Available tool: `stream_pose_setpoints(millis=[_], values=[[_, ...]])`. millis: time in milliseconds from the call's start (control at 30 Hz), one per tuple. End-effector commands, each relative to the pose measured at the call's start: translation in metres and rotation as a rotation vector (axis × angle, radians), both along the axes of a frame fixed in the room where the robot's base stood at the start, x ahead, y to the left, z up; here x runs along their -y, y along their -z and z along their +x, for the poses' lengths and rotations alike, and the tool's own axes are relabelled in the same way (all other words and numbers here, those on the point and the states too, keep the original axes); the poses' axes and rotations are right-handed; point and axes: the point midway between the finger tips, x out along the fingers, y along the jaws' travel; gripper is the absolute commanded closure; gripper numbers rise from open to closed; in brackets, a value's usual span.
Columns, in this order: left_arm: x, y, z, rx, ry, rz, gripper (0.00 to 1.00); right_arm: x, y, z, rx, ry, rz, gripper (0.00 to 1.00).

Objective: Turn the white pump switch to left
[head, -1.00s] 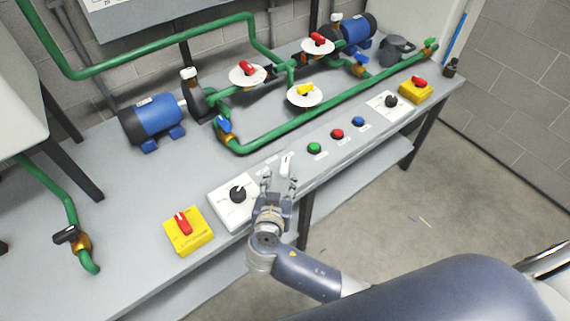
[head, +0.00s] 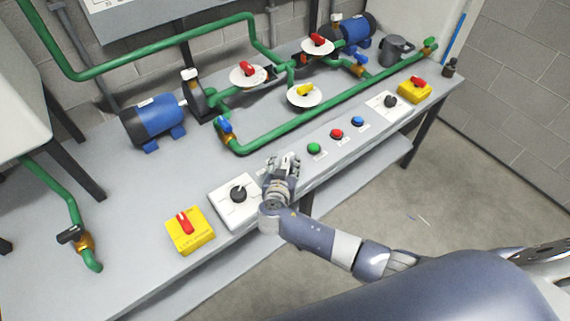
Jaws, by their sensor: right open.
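My right gripper (head: 284,160) is at the front of the grey bench, between a black rotary knob and the green button. My left gripper is not in view.
A black knob on a white plate (head: 225,211) and a yellow box with a red switch (head: 190,232) stand left of my gripper. Green (head: 314,148), red (head: 337,134) and blue (head: 358,121) buttons lie to the right. Green pipes (head: 290,131) run behind.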

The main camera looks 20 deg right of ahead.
Motion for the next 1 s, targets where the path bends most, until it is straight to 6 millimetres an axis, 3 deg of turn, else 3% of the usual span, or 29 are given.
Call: stream_pose_setpoints(millis=[67,100,267,567,1000], values=[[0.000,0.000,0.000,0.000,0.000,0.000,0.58,0.000,0.000,0.000,0.000,0.000,0.000,0.58],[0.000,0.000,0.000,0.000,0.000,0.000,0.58,0.000,0.000,0.000,0.000,0.000,0.000,0.63],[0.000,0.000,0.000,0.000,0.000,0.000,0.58,0.000,0.000,0.000,0.000,0.000,0.000,0.99],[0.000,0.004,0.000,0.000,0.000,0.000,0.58,0.000,0.002,-0.001,-0.001,-0.009,0.002,1.00],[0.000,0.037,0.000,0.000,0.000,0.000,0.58,0.002,0.004,-0.002,0.003,-0.237,0.003,1.00]])
